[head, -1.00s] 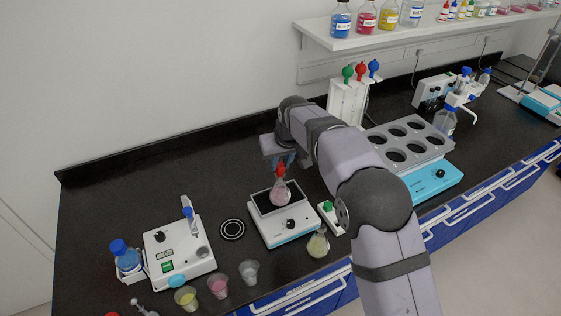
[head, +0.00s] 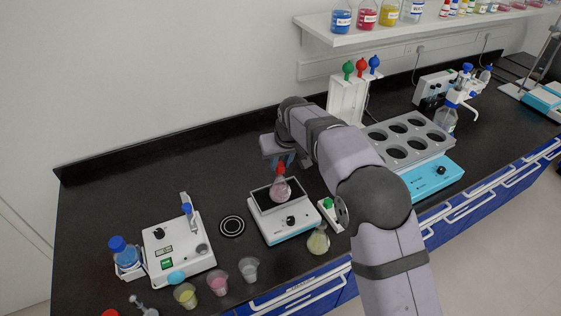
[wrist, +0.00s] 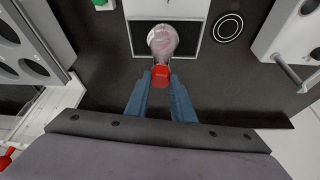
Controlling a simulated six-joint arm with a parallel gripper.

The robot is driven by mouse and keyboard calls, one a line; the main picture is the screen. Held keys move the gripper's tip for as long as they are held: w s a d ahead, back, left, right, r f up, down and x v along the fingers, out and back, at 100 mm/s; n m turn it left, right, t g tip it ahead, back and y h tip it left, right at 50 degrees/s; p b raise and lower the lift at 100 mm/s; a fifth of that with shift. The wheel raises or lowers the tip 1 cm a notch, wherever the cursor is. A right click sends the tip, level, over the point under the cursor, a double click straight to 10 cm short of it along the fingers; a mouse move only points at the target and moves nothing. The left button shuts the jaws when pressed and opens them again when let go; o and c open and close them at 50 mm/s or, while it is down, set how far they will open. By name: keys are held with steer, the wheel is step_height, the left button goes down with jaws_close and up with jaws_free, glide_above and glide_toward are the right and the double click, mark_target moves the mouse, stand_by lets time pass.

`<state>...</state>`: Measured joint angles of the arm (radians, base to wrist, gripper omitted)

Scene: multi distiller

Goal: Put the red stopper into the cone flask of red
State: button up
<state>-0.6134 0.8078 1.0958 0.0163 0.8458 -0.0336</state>
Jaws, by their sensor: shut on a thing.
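The red stopper (head: 281,169) is at the mouth of the cone flask of red (head: 280,190), which holds pinkish-red liquid and stands upright on a white device with a dark plate (head: 289,221). In the wrist view, the blue fingers of my gripper (wrist: 160,82) are shut on the red stopper (wrist: 160,75), with the flask (wrist: 163,41) just beyond it. I cannot tell how deep the stopper sits in the neck. In the head view, my gripper (head: 286,160) is partly hidden behind the stopper and my arm.
A flask of yellowish liquid (head: 318,242) and a green stopper (head: 328,203) are to the right front. A white device (head: 178,255), a round black pad (head: 232,226) and small cups (head: 217,283) are to the left. A grey rack with holes (head: 437,143) stands right of my arm.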

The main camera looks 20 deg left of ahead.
steer(key=o, duration=1.1)
steer(key=shift+r, duration=0.15)
steer(key=b+v, duration=0.2)
steer(key=v, duration=0.5)
steer(key=shift+b, duration=0.4)
steer(key=shift+s+d, duration=0.1)
steer(key=shift+d, duration=0.05)
